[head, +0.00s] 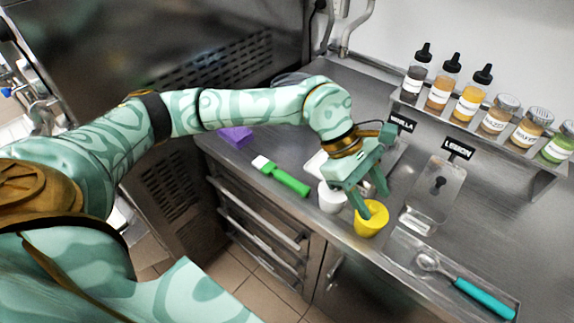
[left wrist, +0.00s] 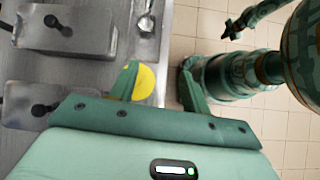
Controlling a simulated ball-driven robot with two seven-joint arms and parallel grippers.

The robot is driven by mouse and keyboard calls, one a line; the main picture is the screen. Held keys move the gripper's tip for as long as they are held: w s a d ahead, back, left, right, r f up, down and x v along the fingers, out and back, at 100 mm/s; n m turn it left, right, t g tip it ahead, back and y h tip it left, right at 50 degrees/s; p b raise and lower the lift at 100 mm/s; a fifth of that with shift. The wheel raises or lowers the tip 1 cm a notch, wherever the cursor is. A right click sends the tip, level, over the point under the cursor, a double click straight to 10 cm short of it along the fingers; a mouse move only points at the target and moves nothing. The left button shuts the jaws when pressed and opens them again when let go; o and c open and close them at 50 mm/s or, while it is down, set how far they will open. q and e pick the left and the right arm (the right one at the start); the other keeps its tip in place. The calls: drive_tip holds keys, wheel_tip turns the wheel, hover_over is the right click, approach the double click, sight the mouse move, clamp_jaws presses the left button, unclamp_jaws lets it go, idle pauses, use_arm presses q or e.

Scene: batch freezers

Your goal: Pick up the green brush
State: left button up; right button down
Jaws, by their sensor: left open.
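The green brush (head: 285,180) lies flat on the steel counter near its front edge in the head view. Its white end points up and left, towards a purple block. My left gripper (head: 372,203) is open, to the right of the brush and apart from it. Its fingers are by a yellow cup (head: 371,220), and one finger covers part of it. The yellow cup also shows beside a finger in the left wrist view (left wrist: 145,83). The brush is not visible in the left wrist view. What seems to be my right gripper (left wrist: 230,30) is small and unclear there.
A white cup (head: 331,199) stands between the brush and the yellow cup. The purple block (head: 236,136) lies left of the brush. Lidded steel containers (head: 434,195), a turquoise-handled scoop (head: 483,297) and a rack of bottles and jars (head: 480,125) are to the right.

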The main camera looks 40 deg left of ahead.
use_arm(q)
drive_tip(key=w+a+y, duration=0.3)
drive_tip(key=a+y, duration=0.1)
drive_tip(key=a, duration=0.4)
drive_tip(key=n+y+b, duration=0.1)
drive_tip(key=y+b, duration=0.1)
drive_tip(key=y, duration=0.2)
hover_over(294, 182)
drive_tip(key=f, duration=0.7)
drive_tip(key=shift+w+d+f, duration=0.1)
drive_tip(key=shift+d+f, duration=0.1)
drive_tip(key=shift+f, duration=0.15)
drive_tip(key=f+b, duration=0.1)
drive_tip(key=f, duration=0.5)
drive_tip(key=shift+a+f, duration=0.1)
drive_tip(key=shift+a, duration=0.1)
clamp_jaws()
